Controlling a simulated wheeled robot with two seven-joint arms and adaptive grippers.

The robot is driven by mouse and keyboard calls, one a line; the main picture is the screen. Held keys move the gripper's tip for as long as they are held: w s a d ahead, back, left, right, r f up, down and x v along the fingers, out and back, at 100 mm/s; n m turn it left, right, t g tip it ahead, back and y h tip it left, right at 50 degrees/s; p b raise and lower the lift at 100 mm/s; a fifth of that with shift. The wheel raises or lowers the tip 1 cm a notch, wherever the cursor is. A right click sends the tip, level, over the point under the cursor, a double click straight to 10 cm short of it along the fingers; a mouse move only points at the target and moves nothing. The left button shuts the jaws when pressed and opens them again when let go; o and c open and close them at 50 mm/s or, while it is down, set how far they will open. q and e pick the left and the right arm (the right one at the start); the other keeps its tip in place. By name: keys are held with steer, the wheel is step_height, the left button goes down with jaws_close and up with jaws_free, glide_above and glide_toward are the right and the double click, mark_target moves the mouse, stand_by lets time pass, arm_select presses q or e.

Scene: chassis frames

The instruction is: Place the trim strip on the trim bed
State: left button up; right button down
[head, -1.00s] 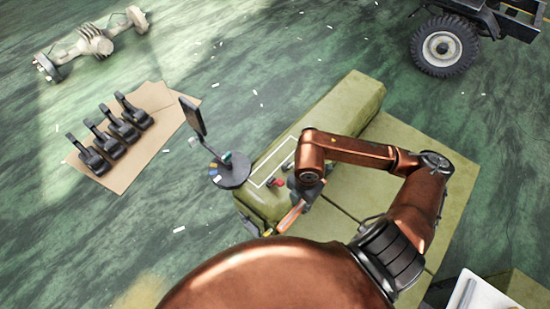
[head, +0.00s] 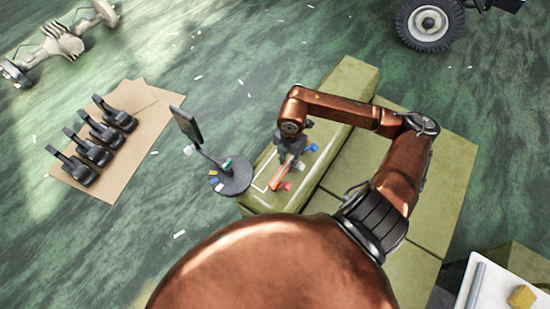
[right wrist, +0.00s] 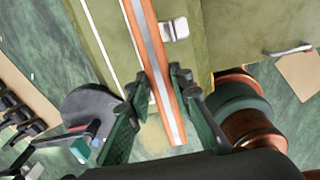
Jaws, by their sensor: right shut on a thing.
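The trim strip (head: 281,174) is a narrow orange bar with a grey stripe along it. My right gripper (head: 288,158) is shut on it, and its dark fingers (right wrist: 158,88) stand on both sides of the strip (right wrist: 150,55) in the right wrist view. A white-outlined area (head: 262,187) on the long green block looks like the trim bed; its white lines (right wrist: 101,45) run beside the strip in the wrist view. The strip lies over this area in the head view. I cannot tell whether it touches the surface. My left gripper is out of view.
A round dark stand (head: 232,180) with an upright screen is close to the block's left side. Small blue (head: 312,148) and red (head: 286,186) parts sit by the outline. Several black pedals lie on cardboard (head: 112,185). A white tray (head: 490,300) is at lower right.

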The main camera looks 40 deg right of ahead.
mark_target(276, 164)
steer(key=w+f, duration=0.6)
steer(key=shift+w+d, duration=0.4)
steer(key=shift+w+f, duration=0.3)
steer(key=shift+f, duration=0.1)
steer(key=shift+w+f, duration=0.25)
steer(key=shift+f, duration=0.05)
step_height(276, 164, down, 2)
steer(key=shift+s+f, duration=0.1)
steer(key=shift+f, duration=0.1)
steer(key=shift+d+f, duration=0.1)
steer(key=shift+f, duration=0.15)
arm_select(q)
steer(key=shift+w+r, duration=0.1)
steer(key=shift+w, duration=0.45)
